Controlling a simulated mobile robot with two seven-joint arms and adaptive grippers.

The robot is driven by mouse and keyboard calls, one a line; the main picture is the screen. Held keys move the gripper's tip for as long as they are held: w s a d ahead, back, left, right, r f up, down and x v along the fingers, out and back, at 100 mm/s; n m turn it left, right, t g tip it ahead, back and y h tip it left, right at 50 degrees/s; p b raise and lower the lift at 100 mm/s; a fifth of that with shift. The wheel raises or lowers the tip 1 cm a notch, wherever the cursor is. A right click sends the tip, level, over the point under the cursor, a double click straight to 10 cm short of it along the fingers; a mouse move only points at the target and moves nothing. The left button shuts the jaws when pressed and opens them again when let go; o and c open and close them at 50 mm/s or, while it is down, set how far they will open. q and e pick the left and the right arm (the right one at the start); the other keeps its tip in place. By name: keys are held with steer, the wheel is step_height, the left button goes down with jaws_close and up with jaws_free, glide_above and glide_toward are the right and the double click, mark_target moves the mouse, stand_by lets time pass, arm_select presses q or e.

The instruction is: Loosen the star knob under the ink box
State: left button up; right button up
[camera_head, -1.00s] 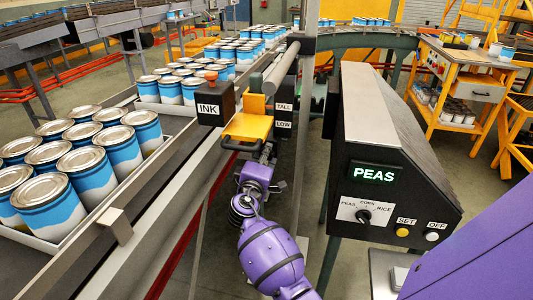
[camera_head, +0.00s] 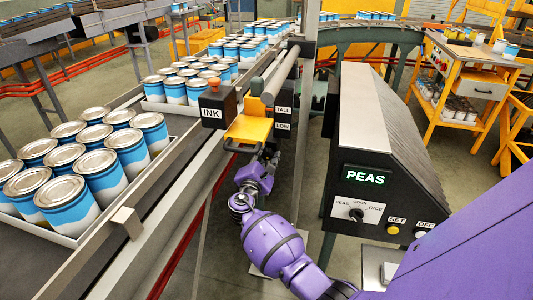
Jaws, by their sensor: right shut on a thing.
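The black ink box (camera_head: 217,106), with a white INK label and an orange-red knob on top, stands beside the conveyor. A yellow bracket (camera_head: 249,129) with a black bar (camera_head: 240,148) along its lower front edge sits right of and below it. No star knob can be made out; the space under the bracket is hidden. My right gripper (camera_head: 270,156) is just under the bracket's right side, near the upright post. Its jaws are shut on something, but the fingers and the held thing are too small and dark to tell. My left gripper is not in view.
TALL and LOW labels (camera_head: 283,117) are on the post. A black console (camera_head: 378,165) reading PEAS stands close on the right. Blue-and-white cans (camera_head: 97,173) fill a tray on the left, with a metal rail (camera_head: 165,214) between them and my arm.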

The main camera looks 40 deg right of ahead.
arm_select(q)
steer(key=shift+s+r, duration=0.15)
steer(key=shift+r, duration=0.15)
arm_select(e)
steer(key=shift+w+r+n, duration=0.3)
steer(key=shift+r+n, duration=0.3)
steer(key=shift+r, duration=0.2)
arm_select(q)
steer(key=shift+p, duration=0.3)
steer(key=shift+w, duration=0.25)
arm_select(e)
steer(key=shift+f, duration=0.1)
steer(key=o, duration=0.9)
steer(key=shift+o, duration=0.8)
steer(key=shift+f, duration=0.25)
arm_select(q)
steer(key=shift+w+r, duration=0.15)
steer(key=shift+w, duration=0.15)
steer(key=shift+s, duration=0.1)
arm_select(e)
steer(key=shift+s+f, duration=0.15)
steer(key=shift+f, duration=0.05)
